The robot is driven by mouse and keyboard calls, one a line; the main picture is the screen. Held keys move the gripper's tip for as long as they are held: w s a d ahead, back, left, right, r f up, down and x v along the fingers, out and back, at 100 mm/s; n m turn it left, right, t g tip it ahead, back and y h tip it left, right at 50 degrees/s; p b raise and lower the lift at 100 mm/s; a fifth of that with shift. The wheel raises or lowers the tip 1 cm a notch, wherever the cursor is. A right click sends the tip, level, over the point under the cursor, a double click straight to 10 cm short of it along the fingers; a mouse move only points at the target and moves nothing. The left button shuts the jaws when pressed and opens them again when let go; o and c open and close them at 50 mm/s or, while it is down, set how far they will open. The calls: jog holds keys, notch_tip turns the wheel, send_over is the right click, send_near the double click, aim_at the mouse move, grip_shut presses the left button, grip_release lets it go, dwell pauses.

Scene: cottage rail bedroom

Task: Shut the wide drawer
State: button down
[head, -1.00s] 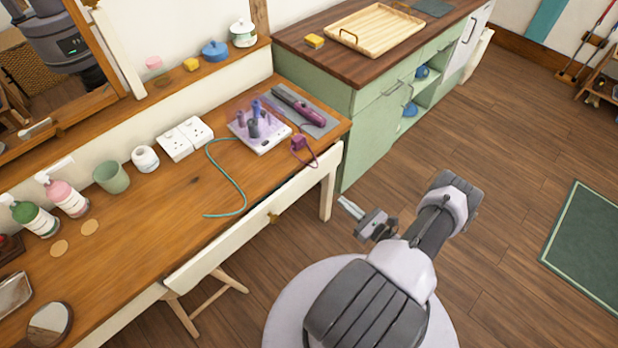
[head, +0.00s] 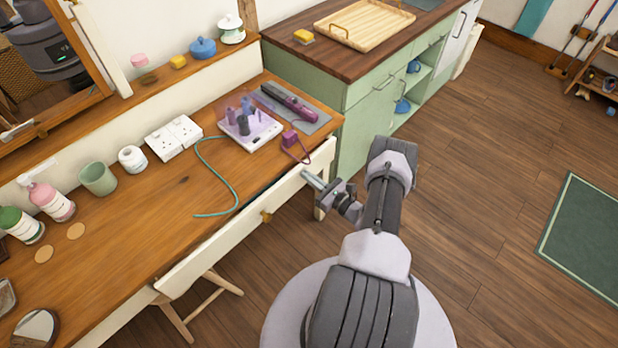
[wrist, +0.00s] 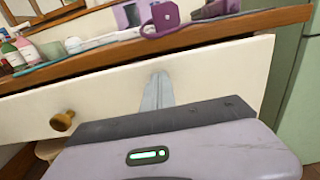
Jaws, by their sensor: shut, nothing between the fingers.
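The wide drawer (head: 232,238) has a cream front with a brass knob (head: 266,217) and sits under the wooden dressing table top (head: 150,215). Its front stands out from the table edge, with a dark gap behind its right part. My gripper (head: 308,176) is shut and empty, its fingertips at the drawer front near the right end. In the wrist view, the fingers (wrist: 158,88) point at the cream drawer front (wrist: 215,75), to the right of the knob (wrist: 62,121). They look touching or very close; I cannot tell which.
A purple plug (head: 289,139) and its cord hang over the table edge above the drawer. A green cabinet (head: 362,118) stands right of the table. A stool (head: 200,290) is below the drawer. The floor at right is open, with a green mat (head: 590,240).

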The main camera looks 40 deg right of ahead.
aim_at(300, 168)
jog(key=w+b, duration=0.1)
jog(key=w, duration=0.1)
jog(key=w+b, duration=0.1)
jog(key=w, duration=0.1)
jog(key=shift+w+a+f, duration=0.1)
jog(key=shift+w+f, duration=0.1)
jog(key=shift+w+r, duration=0.15)
jog(key=shift+r, duration=0.2)
jog(key=shift+d, duration=0.2)
